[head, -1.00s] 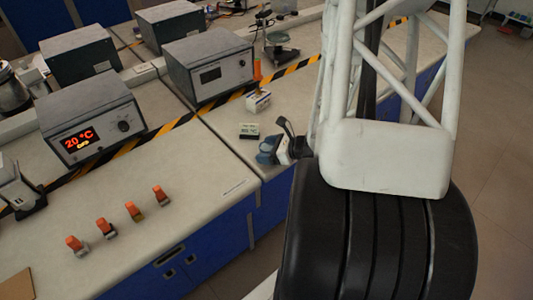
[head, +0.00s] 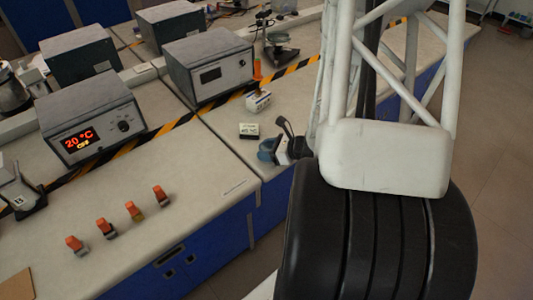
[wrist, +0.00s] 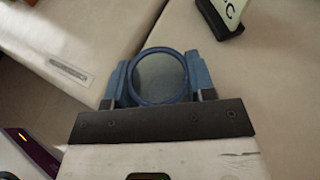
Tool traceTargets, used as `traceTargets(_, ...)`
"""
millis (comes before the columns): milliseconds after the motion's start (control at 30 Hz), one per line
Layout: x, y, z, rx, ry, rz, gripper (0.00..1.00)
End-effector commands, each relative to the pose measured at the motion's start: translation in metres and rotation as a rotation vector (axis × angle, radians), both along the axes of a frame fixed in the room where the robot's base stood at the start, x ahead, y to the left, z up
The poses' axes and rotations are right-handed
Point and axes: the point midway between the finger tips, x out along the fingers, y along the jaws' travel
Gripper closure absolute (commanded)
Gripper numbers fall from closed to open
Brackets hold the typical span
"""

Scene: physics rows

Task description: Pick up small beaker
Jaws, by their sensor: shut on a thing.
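The small beaker (wrist: 160,78) shows in the wrist view as a round opening with a blue-tinted rim and a grey inside, seen from above. My gripper (wrist: 158,85) is shut on it, with one blue finger against its left side and one against its right. In the head view my gripper (head: 270,150) is a small blue and dark shape near the front edge of the bench, partly hidden by my arm. The beaker cannot be told clearly apart from the fingers there. Whether its base touches the bench is not clear.
A small white-and-black block (head: 249,131) lies just beyond my gripper, with another labelled block (head: 258,101) behind it. Several orange-topped items (head: 134,211) stand on the left bench. Grey instrument boxes (head: 90,115) stand along the striped tape (head: 165,132).

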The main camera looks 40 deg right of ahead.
Motion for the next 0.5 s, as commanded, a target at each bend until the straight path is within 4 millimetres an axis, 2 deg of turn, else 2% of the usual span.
traceTargets(500,0.0002,-0.0001,0.0085,-0.001,0.000,0.000,0.73)
